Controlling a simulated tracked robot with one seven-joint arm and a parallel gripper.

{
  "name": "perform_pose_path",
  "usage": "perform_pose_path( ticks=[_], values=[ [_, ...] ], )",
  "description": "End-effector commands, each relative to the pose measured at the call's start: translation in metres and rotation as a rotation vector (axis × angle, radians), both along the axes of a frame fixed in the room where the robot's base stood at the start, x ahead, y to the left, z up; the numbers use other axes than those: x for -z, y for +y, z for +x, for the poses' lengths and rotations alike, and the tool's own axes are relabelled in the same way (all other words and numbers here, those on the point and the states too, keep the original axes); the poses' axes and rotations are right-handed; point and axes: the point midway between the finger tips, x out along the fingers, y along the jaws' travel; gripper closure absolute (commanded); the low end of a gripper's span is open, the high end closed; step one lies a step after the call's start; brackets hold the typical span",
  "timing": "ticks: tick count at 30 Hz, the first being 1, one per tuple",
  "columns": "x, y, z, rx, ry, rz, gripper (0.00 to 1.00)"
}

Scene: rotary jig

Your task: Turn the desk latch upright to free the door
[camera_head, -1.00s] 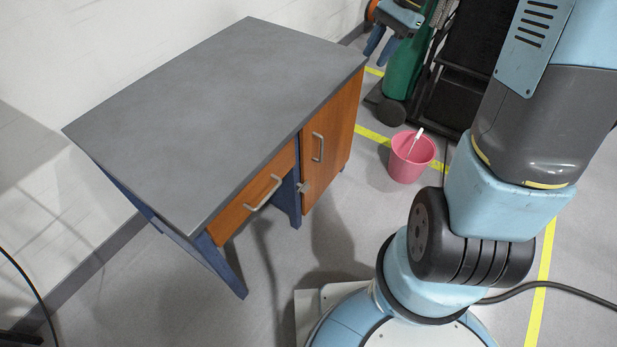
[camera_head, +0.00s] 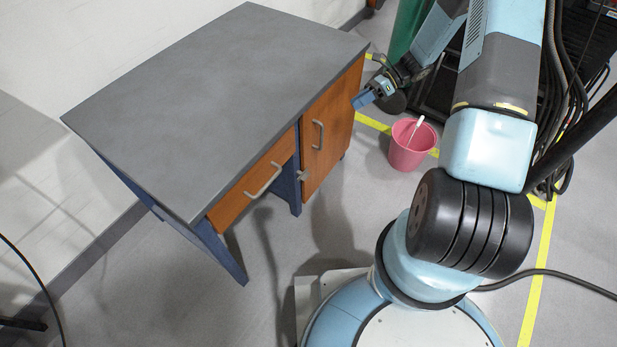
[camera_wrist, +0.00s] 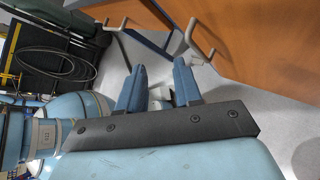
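The latch (camera_head: 302,175) is a small grey metal piece at the lower left edge of the wooden desk door (camera_head: 332,125). It appears to lie sideways, though it is small here. The door looks closed and has a grey bar handle (camera_head: 318,134). My gripper (camera_head: 359,101) is in front of the door's right part, up and right of the latch, and clear of it. In the wrist view my gripper (camera_wrist: 159,78) has its two blue fingers apart with floor showing between them. The door (camera_wrist: 260,40) fills the upper right there. I cannot clearly make out the latch in that view.
The desk (camera_head: 215,85) has a grey top and a drawer (camera_head: 240,195) with a bar handle left of the door. A pink bucket (camera_head: 408,148) stands on the floor right of the door. The floor before the drawer is clear.

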Motion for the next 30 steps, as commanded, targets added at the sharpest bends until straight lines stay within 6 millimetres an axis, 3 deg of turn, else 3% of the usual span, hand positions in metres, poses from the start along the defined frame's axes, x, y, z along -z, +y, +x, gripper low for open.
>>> perform_pose_path(
  ticks=[1, 14, 24, 30],
  values=[
    [0.019, -0.001, 0.000, 0.036, 0.045, 0.021, 0.66],
    [0.159, 0.007, -0.013, 0.336, 0.425, 0.202, 0.66],
    [0.268, 0.024, -0.047, 0.561, 0.736, 0.356, 0.66],
    [0.319, 0.038, -0.070, 0.668, 0.893, 0.438, 0.66]
  ],
)
